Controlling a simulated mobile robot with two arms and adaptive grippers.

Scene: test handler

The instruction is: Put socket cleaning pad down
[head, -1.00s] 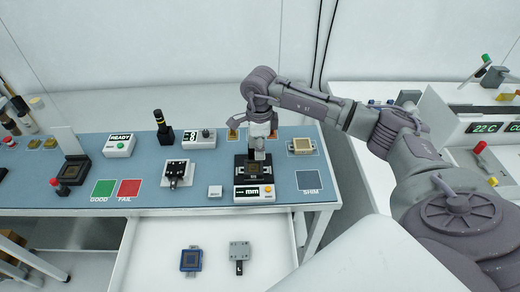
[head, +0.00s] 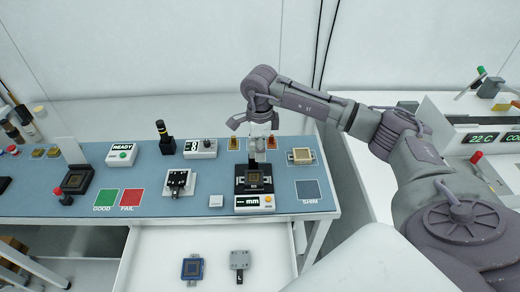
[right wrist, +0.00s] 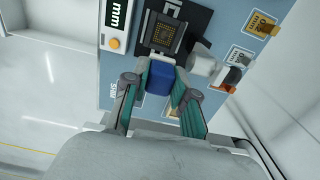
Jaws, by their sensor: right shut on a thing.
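My right gripper (head: 258,160) points down over the black socket fixture (head: 254,184), which has a gold-brown square socket in it and a "mm" display box (head: 254,203) at its front. In the right wrist view the gripper (right wrist: 160,80) is shut on a blue block (right wrist: 158,79), which looks like the socket cleaning pad. The socket (right wrist: 165,38) shows just beyond the block. The block appears above it and partly apart, but the height gap cannot be told. In the head view the block is hardly visible. My left gripper is out of view.
A white part (right wrist: 202,64) stands close beside the gripper.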

